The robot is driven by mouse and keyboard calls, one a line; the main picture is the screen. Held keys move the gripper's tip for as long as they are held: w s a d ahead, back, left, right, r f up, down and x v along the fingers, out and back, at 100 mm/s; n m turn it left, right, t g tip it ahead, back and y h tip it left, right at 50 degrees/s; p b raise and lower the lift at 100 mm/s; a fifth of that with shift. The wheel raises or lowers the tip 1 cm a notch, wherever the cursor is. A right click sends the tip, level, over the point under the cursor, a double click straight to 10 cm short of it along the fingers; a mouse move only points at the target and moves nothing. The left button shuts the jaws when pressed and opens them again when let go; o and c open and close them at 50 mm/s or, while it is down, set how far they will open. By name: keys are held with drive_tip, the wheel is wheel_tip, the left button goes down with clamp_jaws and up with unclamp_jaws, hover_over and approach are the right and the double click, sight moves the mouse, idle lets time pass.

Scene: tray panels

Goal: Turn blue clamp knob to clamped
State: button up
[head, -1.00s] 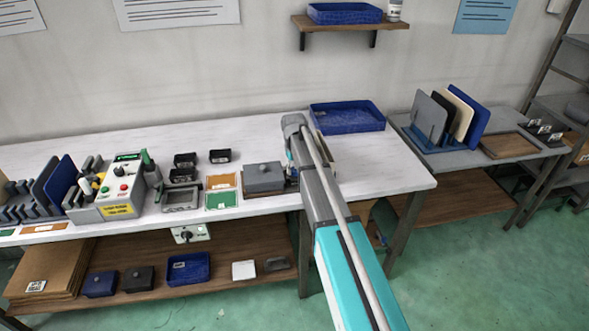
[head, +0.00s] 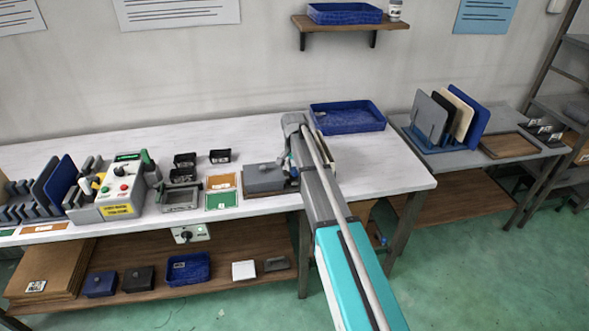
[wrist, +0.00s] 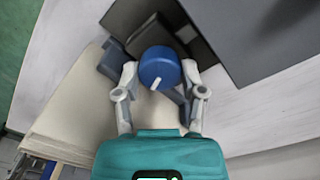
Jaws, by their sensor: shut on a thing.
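The blue clamp knob (wrist: 160,66) shows in the wrist view as a round blue cap with a white pointer mark on its near side. My gripper (wrist: 160,84) has one finger on each side of the knob and is shut on it. The knob stands beside a large grey plate (wrist: 262,38) and over dark grey fixture parts. In the head view my arm reaches over the table's right part, and it hides the knob and my fingertips. A grey block with a small top handle (head: 268,178) sits just left of the arm.
A blue tray (head: 348,118) lies behind the arm on the white table (head: 395,165). A control box with buttons (head: 118,190) and black bins (head: 184,168) stand to the left. Upright panels in a rack (head: 450,118) stand on the side table at right.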

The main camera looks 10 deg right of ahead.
drive_tip(key=m, duration=0.4)
drive_tip(key=shift+m, duration=0.4)
drive_tip(key=o, duration=1.2)
drive_tip(key=shift+c, duration=0.2)
drive_tip(key=shift+r, duration=0.1)
